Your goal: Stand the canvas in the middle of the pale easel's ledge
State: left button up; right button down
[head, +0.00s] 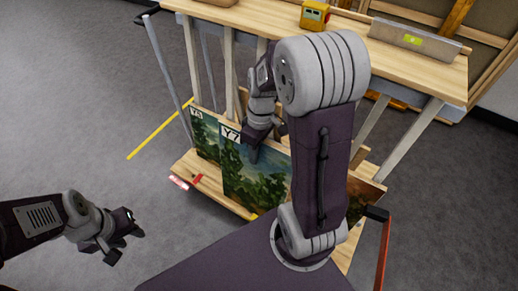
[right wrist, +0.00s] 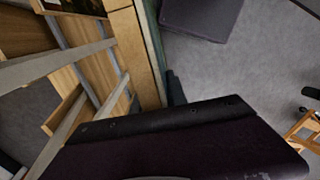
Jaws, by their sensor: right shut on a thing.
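The canvas labelled Y7 (head: 245,185), a green and blue landscape, stands in the lower rack of the wooden bench. My right gripper (head: 254,152) reaches down to its top edge and is shut on it; the fingertips are partly hidden. In the right wrist view, a dark finger (right wrist: 174,88) shows beside a thin teal-edged panel (right wrist: 154,50). My left gripper (head: 127,246) is open and empty above the floor at lower left. I cannot make out the pale easel in the head view.
Another canvas, Y5 (head: 203,136), stands left of Y7, and a brown one (head: 362,196) stands to the right. The bench top (head: 235,20) holds a yellow device (head: 314,15) and a level (head: 402,36). Grey floor (head: 80,120) at left is clear.

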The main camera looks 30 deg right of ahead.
jog(key=s+a+p, duration=0.1)
jog(key=s+a, duration=0.3)
jog(key=a, duration=0.3)
jog(key=s+a, duration=0.3)
jog(key=a, duration=0.4)
jog(key=shift+s+a+p, duration=0.2)
jog(key=shift+s+p, duration=0.2)
dwell(0.5)
